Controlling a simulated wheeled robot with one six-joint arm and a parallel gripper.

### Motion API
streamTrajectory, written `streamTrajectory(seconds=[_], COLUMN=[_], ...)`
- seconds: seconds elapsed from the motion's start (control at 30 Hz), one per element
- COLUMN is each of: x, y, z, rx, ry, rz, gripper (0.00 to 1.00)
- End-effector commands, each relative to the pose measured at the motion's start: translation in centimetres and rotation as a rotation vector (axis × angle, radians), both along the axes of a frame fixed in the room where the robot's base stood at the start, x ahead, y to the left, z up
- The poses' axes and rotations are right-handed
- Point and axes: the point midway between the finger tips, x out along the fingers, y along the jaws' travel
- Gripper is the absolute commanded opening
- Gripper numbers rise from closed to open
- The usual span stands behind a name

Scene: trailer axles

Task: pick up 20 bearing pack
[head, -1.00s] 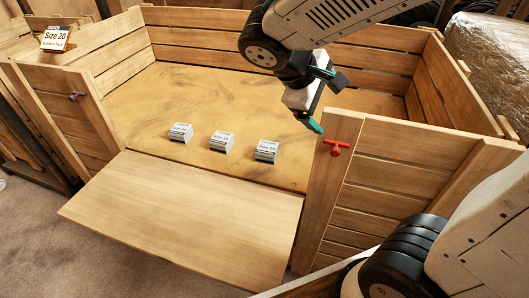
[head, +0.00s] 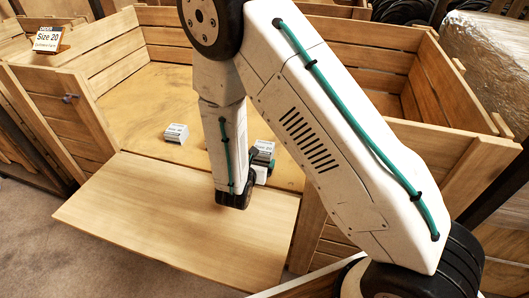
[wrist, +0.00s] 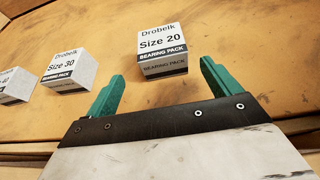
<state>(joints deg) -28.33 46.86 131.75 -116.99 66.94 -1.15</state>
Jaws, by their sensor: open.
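The size 20 bearing pack is a small white box with a dark band, reading "Size 20" in the wrist view (wrist: 162,42). It stands on the wooden crate floor, the rightmost of the packs in the head view (head: 265,146). My gripper (wrist: 161,69) is open and empty, its two green fingers to either side of the pack's near face with gaps on both sides. In the head view my gripper (head: 262,164) is at the pack's near side, partly hidden by my arm. How far the fingers overlap the pack is unclear.
The size 30 pack (wrist: 68,68) stands left of it, hidden behind my arm in the head view. Another pack (head: 176,133) is further left. The crate's front flap (head: 150,215) is folded down. A "Size 20" sign (head: 48,39) stands on the left wall.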

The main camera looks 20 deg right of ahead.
Motion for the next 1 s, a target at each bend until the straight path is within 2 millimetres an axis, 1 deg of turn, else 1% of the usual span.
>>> streamTrajectory(seconds=[0.03, 0.27, 0.43, 0.53, 0.67, 0.87, 0.9, 0.97, 1.0], x=[0.3, 2.2, 4.0, 5.0, 5.5, 5.6, 5.6, 5.6, 5.6], y=[-0.2, -1.7, -3.5, -4.0, -4.4, -4.4, -4.4, -4.4, -4.4], z=[-0.4, -1.3, -2.1, -2.6, -2.8, -2.8, -2.8, -2.8, -2.8], rx=[-0.003, -0.002, -0.003, -0.002, -0.002, -0.002, -0.002, -0.002, -0.002], ry=[0.004, 0.005, 0.004, 0.004, 0.004, 0.004, 0.004, 0.004, 0.004], rz=[0.004, 0.003, 0.001, 0.004, 0.003, 0.004, 0.004, 0.004, 0.004], gripper=[0.89, 0.89, 0.89, 0.89, 0.89, 0.89, 0.78, 0.61, 0.50])
